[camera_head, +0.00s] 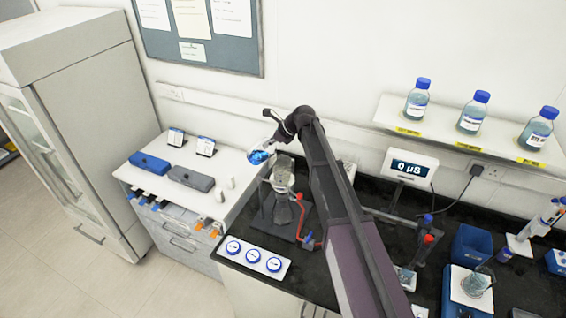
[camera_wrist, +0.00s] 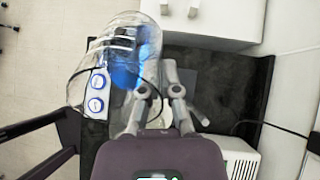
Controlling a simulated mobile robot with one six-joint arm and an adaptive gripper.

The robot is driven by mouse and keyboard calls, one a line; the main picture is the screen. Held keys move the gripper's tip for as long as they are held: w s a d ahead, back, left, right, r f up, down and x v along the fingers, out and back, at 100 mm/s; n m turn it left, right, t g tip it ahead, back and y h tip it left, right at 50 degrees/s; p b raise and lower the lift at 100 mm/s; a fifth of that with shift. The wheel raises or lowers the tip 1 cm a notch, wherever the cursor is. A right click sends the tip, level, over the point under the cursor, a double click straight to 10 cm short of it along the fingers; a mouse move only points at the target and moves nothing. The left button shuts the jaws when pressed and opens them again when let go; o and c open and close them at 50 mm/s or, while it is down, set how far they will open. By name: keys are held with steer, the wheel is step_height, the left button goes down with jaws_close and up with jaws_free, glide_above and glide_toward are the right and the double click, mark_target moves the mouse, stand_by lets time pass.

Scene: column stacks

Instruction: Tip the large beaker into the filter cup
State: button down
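The large beaker (camera_wrist: 112,52) is clear glass with blue liquid inside. My gripper (camera_wrist: 160,82) is shut on it and holds it tilted in the air. In the head view the blue liquid in the beaker (camera_head: 259,156) shows at the end of my arm. The clear filter cup (camera_head: 284,171) stands just right of and below the beaker, on top of a glass flask (camera_head: 282,208). I cannot tell whether liquid runs into the cup. In the wrist view the beaker and fingers hide most of the cup area.
A red tube (camera_head: 298,217) runs beside the flask. A white plate with three blue-ringed dials (camera_head: 253,256) lies at the bench's front edge. A white cabinet (camera_head: 185,160) with small devices stands left. A meter (camera_head: 410,166) and a bottle shelf (camera_head: 460,130) are to the right.

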steer(key=shift+d+r+t+y+b, duration=0.2)
steer(key=shift+r+y+b, duration=0.1)
steer(key=shift+y+b, duration=0.65)
steer(key=shift+d+r+t+y+b, duration=0.1)
steer(key=shift+r+t+y+b, duration=0.15)
steer(key=shift+y+b, duration=0.7)
steer(key=shift+s+f+y+b, duration=0.1)
steer(key=shift+f+y+b, duration=0.1)
steer(key=shift+y+b, duration=0.4)
steer(key=shift+d+f+y+b, duration=0.2)
steer(key=shift+f+y+b, duration=0.1)
steer(key=shift+b, duration=0.7)
steer(key=shift+d+r+y+b, duration=0.15)
steer(key=shift+d+y+b, duration=0.05)
steer(key=shift+y+b, duration=0.2)
steer(key=shift+s+d+r+t+y+b, duration=0.15)
steer(key=shift+d+t+y+b, duration=0.15)
steer(key=shift+b, duration=0.15)
steer(key=shift+d, duration=0.15)
steer(key=shift+d+r+y+b, duration=0.15)
steer(key=shift+r+y+b, duration=0.1)
steer(key=shift+y+b, duration=1.05)
steer(key=shift+r+t+y+b, duration=0.25)
steer(key=shift+r+y+b, duration=0.25)
steer(key=shift+r, duration=0.25)
